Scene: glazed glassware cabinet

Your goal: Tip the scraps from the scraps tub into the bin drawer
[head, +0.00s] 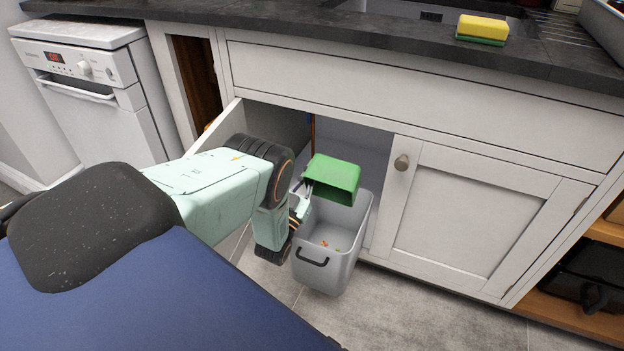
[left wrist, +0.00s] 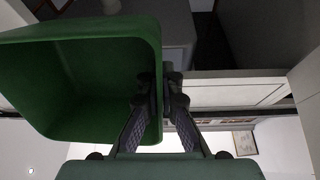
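The green scraps tub (head: 334,174) is tilted over the grey bin (head: 322,268), with its underside up in the head view. My left gripper (head: 307,187) is shut on the tub's rim and holds it above the bin's back part. In the left wrist view the tub (left wrist: 78,82) shows its bare inner walls, and the visible inside looks empty. The fingers (left wrist: 163,95) pinch its wall there. A few small red, orange and green scraps (head: 325,244) lie on the floor of the bin. My right gripper is not in view.
The bin stands in front of an open cabinet bay under the dark worktop (head: 330,32). A closed white door (head: 470,215) with a round knob is to its right. A yellow and green sponge (head: 482,28) lies on the worktop. A white dishwasher (head: 90,90) stands at left.

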